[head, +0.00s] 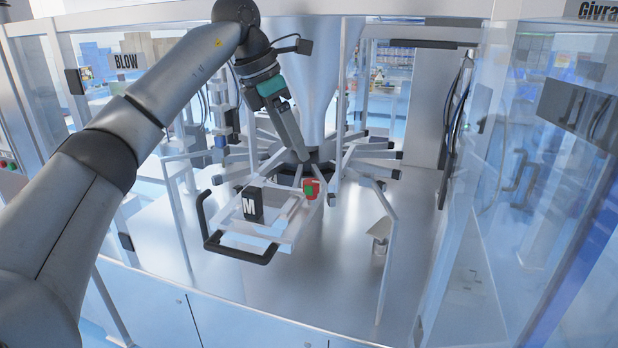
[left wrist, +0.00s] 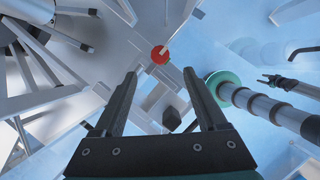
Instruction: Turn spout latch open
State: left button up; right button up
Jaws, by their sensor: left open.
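The spout latch shows as a small red piece with a green patch (head: 311,189), just below the hopper's dark lower end, in the head view. In the left wrist view the red piece is a round disc (left wrist: 159,54), beyond and roughly between my fingertips. My left gripper (head: 301,156) points down from above, close over the latch in the head view. Its two fingers (left wrist: 160,74) are apart with nothing between them. I see no contact with the latch. A dark two-pronged end (left wrist: 273,80) at the right of the left wrist view may be my right gripper; its state is unclear.
The pale hopper cone (head: 315,65) stands directly behind the latch, with several radial arms around its base. A frame with a black handle (head: 240,254) and a black block marked M (head: 250,206) sits in front. A clear panel (head: 540,190) closes the right side.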

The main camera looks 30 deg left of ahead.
aim_at(311, 181)
pick_arm(q)
jog(key=x, duration=0.8)
jog(key=shift+w+d+f, duration=0.15)
jog(key=shift+d+f, duration=0.05)
jog(key=shift+f, duration=0.15)
grip_shut()
